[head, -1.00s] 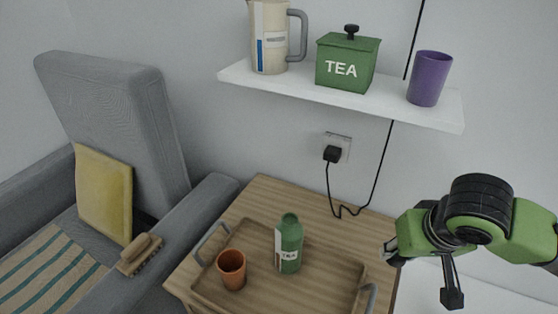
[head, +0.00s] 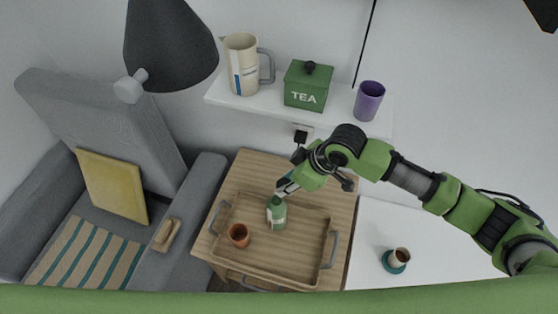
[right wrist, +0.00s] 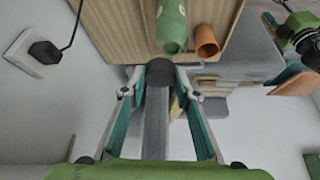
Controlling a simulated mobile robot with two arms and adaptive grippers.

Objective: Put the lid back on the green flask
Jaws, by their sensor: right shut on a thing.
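The green flask (head: 277,213) stands upright on the wooden tray (head: 300,253), beside an orange cup. It also shows in the right wrist view (right wrist: 172,28), with its top toward my gripper. My right gripper (head: 285,187) is just above the flask's top in the head view. In the right wrist view its fingertips (right wrist: 160,75) are closed on a small dark round piece, which looks like the lid (right wrist: 160,72). I cannot tell whether the piece touches the flask. Green and dark parts at the upper right there look like my left gripper (right wrist: 285,22); its jaws are unclear.
The orange cup (head: 239,235) stands left of the flask. A shelf above holds a jug (head: 241,65), a green tea tin (head: 306,88) and a purple cup (head: 368,101). A black lamp (head: 165,45) hangs at the upper left. The right part of the tray is clear.

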